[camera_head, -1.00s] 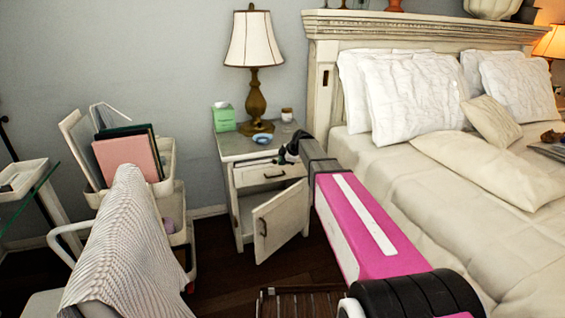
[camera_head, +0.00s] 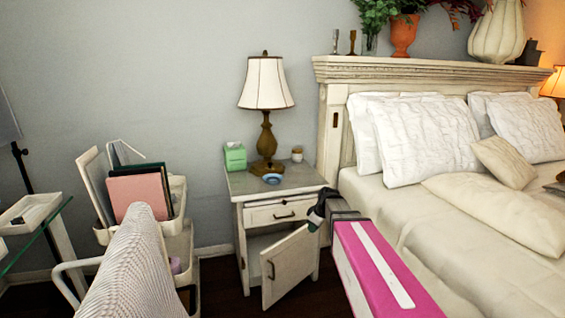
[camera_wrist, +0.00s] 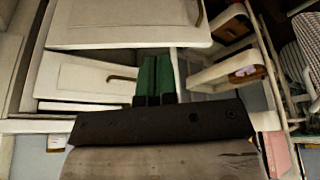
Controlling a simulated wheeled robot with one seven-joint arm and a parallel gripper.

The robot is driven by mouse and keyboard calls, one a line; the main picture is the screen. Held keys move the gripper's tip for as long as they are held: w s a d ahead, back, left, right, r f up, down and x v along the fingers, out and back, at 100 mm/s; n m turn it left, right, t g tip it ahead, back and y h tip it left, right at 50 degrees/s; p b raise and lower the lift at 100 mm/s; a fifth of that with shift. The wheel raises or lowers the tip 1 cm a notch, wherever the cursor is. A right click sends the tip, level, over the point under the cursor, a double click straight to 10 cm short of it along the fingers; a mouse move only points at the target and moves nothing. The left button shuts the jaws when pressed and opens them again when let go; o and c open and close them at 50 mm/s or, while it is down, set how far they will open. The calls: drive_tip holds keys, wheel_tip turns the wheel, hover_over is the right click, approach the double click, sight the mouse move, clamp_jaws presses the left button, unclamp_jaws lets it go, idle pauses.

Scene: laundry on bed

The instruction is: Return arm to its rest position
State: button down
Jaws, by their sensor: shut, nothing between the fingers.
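My arm, pink with a white stripe, reaches from the bottom right toward the nightstand in the head view. My gripper (camera_head: 316,215) is dark and small there, in front of the nightstand's right side. In the wrist view my gripper (camera_wrist: 155,80) shows green fingers side by side, shut with nothing between them. The white nightstand (camera_head: 240,222) has its drawer (camera_head: 283,211) closed or nearly so. Its lower door (camera_head: 290,265) hangs open. The wrist view shows the nightstand's fronts and handles around the fingers; I cannot tell whether they touch.
A lamp (camera_head: 265,90), a green tissue box (camera_head: 235,157) and a blue dish (camera_head: 272,179) stand on the nightstand. The bed (camera_head: 450,245) is at right. A cart (camera_head: 180,225) with folders and a cloth-draped chair (camera_head: 130,270) are at left.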

drive_tip(key=s+d+f+m+g+h, duration=0.1)
drive_tip(key=s+d+f+m, duration=0.2)
drive_tip(key=s, duration=0.6)
drive_tip(key=s+d+f+m+g+h, duration=0.1)
drive_tip(key=s+d+f+m+h, duration=0.1)
drive_tip(key=s+m, duration=0.6)
wheel_tip(320, 180, down, 2)
drive_tip(key=s+d, duration=0.1)
drive_tip(key=s, duration=0.1)
drive_tip(key=shift+s+f+m, duration=0.25)
drive_tip(key=shift+s+m, duration=0.05)
